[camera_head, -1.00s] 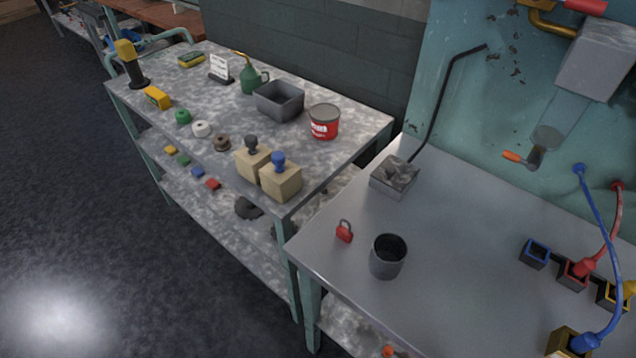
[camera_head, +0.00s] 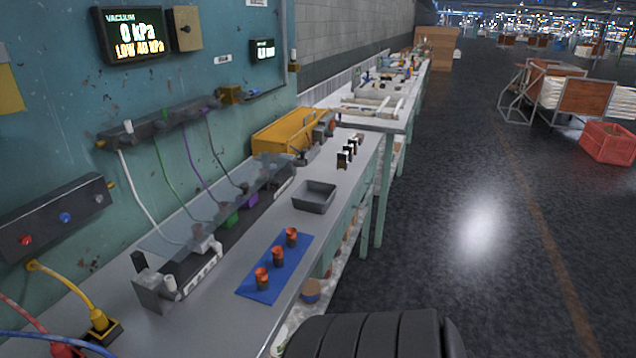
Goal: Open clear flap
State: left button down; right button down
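A long clear panel (camera_head: 262,178), which looks like the flap, lies along the back of the workbench at the wall. It slants over a row of ports where white, green and purple cables come down. A green block (camera_head: 231,219) and a purple block (camera_head: 252,199) show at its front edge. Whether the panel is fully shut I cannot tell. Neither gripper is in view. A dark, ribbed part, probably of my own arm, shows at the bottom edge.
A blue mat (camera_head: 272,288) with several orange-topped pieces lies on the bench (camera_head: 225,295) in front of the panel. A grey bin (camera_head: 314,197) stands behind it. A grey block (camera_head: 153,292) stands at the panel's near end. Open floor (camera_head: 450,270) lies to the right.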

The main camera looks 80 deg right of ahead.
aim_at(244, 186)
jog(key=z, duration=1.95)
jog(key=i+l+u, duration=0.45)
jog(key=l, duration=0.2)
jog(key=l+u, duration=0.2)
jog(key=i+l+u, duration=0.25)
jog(key=l, duration=0.25)
jog(key=k, duration=0.1)
